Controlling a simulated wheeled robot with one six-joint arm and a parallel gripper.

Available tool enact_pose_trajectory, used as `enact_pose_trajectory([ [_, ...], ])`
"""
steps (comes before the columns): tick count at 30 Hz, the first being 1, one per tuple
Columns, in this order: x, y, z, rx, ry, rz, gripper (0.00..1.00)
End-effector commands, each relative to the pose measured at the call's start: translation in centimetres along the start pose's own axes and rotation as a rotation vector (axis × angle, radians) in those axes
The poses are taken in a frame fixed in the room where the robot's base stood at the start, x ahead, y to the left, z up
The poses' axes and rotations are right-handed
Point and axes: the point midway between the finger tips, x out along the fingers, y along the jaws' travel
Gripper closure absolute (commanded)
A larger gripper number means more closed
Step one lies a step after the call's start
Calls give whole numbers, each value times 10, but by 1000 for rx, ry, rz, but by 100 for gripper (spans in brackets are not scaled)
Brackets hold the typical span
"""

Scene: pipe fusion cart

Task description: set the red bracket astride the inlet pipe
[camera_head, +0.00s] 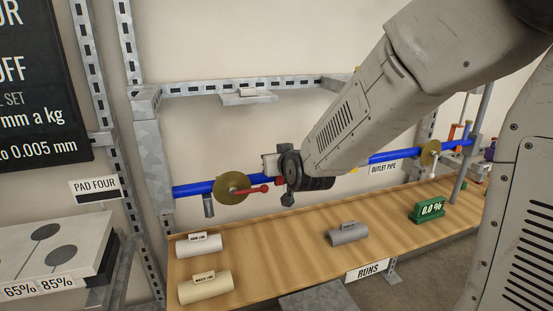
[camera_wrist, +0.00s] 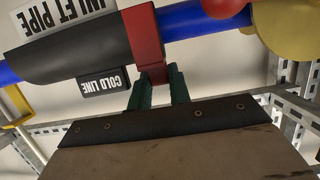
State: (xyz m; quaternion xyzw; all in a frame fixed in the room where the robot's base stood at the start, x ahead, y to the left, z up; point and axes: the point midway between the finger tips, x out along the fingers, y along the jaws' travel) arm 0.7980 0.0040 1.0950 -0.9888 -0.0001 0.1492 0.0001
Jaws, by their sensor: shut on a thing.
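The red bracket (camera_wrist: 146,40) shows in the wrist view, with its lower end between the green fingers of my gripper (camera_wrist: 160,84), which is shut on it. The bracket crosses the blue inlet pipe (camera_wrist: 188,20) at the end of a dark sleeve (camera_wrist: 85,48) tagged COLD LINE. Whether it fully straddles or rests on the pipe I cannot tell. In the head view the pipe (camera_head: 192,190) runs behind my wrist, which hides most of the bracket; a small red part (camera_head: 279,181) shows beside it.
A brass disc (camera_head: 230,188) with a red lever (camera_head: 252,189) stands close left of my wrist. White (camera_head: 198,246), cream (camera_head: 204,288) and grey (camera_head: 348,233) sleeves lie on the wooden bench (camera_head: 285,255).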

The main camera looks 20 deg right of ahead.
Motion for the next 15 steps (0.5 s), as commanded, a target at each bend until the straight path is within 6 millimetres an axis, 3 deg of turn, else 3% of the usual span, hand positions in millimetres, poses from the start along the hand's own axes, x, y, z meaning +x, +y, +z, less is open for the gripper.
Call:
enact_pose_trajectory([
  [1, 0, 0, 0, 0, 0, 0, 100],
  [2, 0, 0, 0, 0, 0, 0, 78],
  [4, 0, 0, 0, 0, 0, 0, 59],
  [5, 0, 0, 0, 0, 0, 0, 55],
  [15, -4, 0, -1, 0, 1, 0, 55],
])
